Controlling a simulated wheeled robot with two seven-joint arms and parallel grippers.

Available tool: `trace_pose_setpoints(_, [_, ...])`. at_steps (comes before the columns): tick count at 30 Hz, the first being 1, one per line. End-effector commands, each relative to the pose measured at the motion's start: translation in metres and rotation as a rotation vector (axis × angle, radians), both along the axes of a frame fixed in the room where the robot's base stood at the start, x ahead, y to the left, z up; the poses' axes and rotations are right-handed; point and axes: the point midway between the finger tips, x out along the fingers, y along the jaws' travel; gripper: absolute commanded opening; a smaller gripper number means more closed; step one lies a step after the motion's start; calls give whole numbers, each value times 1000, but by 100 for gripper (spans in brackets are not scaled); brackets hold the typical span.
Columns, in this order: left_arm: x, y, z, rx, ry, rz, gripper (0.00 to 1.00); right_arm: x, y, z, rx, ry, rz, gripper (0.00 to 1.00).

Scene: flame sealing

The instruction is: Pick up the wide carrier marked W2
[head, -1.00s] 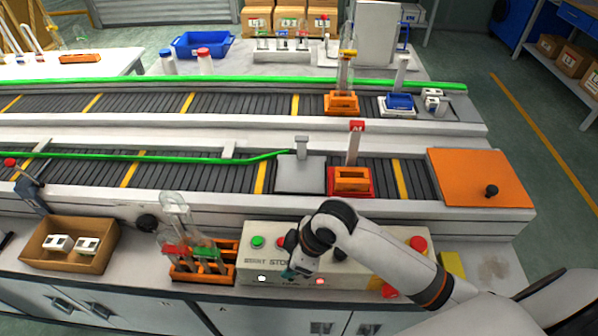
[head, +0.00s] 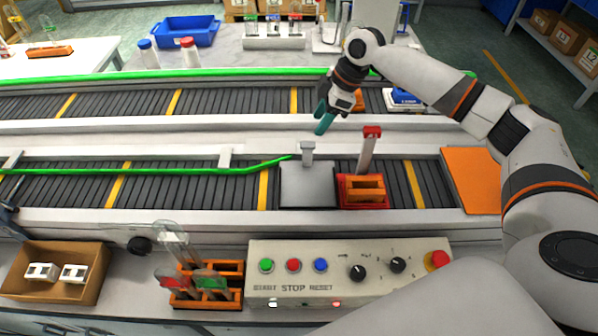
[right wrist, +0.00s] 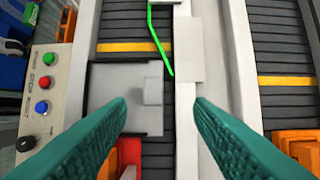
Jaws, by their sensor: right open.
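I cannot read a W2 mark on any carrier. An orange and red carrier (head: 366,202) sits on the near conveyor, with an upright grey post with a red top beside it. Its red edge shows at the bottom of the right wrist view (right wrist: 128,152). An orange carrier (head: 360,101) on the far conveyor is mostly hidden behind my right gripper; orange parts show at the lower right of the wrist view (right wrist: 296,142). My right gripper (head: 322,122) is open and empty, above the divider between the conveyors, left of both carriers. My left gripper is out of view.
A grey plate (head: 308,188) with a small raised block lies left of the red carrier. A green rail (head: 130,171) runs along the near conveyor. An orange panel (head: 468,178) closes its right end. The button box (head: 345,262) and tube rack (head: 228,290) stand in front.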

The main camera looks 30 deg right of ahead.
Motion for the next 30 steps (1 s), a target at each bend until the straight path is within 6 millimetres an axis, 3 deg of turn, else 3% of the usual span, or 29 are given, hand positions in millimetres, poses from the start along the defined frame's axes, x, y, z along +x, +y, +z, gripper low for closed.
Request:
trace_pose_setpoints(3, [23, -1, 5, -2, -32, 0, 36, 1, 2, -7, 0, 3, -1, 47])
trace_pose_setpoints(6, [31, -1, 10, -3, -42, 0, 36, 3, 9, -22, 1, 4, 1, 47])
trace_pose_setpoints(12, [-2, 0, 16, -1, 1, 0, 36, 9, 20, -52, 0, 2, -1, 47])
trace_pose_setpoints(16, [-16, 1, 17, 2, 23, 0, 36, 10, 23, -61, 1, 1, -1, 47])
trace_pose_setpoints(24, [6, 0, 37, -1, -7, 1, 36, 8, 33, -91, -1, 3, -1, 47])
trace_pose_setpoints(30, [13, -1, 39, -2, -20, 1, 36, 12, 39, -111, -1, 1, -2, 47])
